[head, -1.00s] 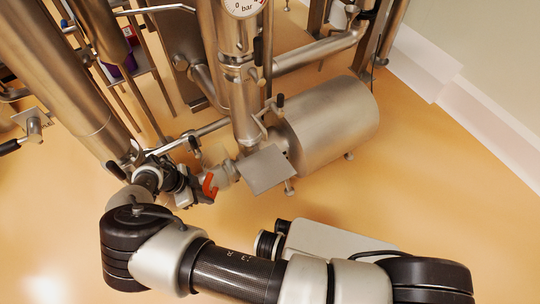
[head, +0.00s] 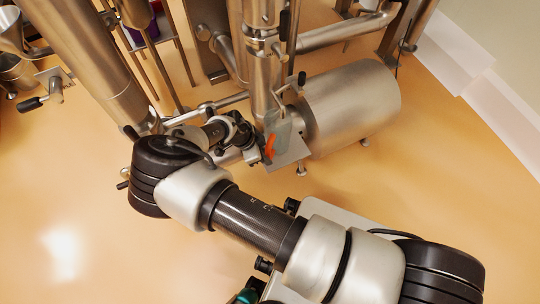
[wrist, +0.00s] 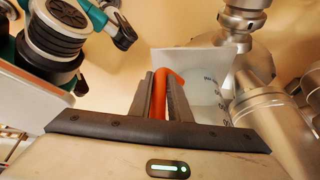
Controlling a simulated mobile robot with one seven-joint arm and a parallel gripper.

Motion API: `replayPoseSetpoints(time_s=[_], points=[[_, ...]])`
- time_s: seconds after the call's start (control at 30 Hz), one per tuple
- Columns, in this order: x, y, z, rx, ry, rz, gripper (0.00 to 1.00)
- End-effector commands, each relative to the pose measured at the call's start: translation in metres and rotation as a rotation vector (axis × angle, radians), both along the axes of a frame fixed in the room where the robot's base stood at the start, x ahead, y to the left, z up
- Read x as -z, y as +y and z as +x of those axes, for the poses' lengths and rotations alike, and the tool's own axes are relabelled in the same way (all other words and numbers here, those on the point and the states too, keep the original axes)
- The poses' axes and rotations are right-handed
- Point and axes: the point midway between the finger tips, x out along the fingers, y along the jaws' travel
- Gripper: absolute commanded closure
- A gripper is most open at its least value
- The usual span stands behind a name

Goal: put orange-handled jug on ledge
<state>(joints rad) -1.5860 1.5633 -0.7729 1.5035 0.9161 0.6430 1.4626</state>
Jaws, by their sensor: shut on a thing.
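The orange-handled jug (head: 283,125) is a translucent, pale vessel. In the wrist view the jug (wrist: 205,75) shows dark marks down its side, and its orange handle stands between the two fingers. My gripper (wrist: 161,88) is shut on that handle. In the head view my gripper (head: 262,149) reaches in from the left, and the jug looks upright. The ledge (head: 292,153) is a small flat grey plate in front of the steel cylinder. The jug overlaps the ledge's back left part; I cannot tell whether it touches it.
A horizontal steel cylinder (head: 350,105) is close right of the ledge. A vertical steel pipe (head: 262,70) stands close behind the jug. A thick slanting steel column (head: 90,60) is at the left. The orange floor is open at the lower left and right.

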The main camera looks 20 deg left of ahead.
Motion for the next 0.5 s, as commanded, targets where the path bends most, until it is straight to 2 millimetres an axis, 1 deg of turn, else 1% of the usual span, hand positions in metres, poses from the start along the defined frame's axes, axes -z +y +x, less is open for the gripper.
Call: replayPoseSetpoints(time_s=[0.03,0.13,0.17,0.2,0.4,0.5], points=[[0.0001,-0.0068,0.0056,0.005,-0.001,0.001,1.0],[0.0003,-0.0158,0.0126,0.002,-0.001,0.0,1.0],[0.0069,-0.0144,0.011,-0.002,-0.001,-0.001,1.0],[0.0079,-0.0142,0.0106,-0.003,0.0,0.0,1.0],[0.006,-0.0135,0.0105,-0.002,0.0,0.001,1.0],[0.0081,-0.0135,0.0105,-0.002,0.0,0.001,1.0]])
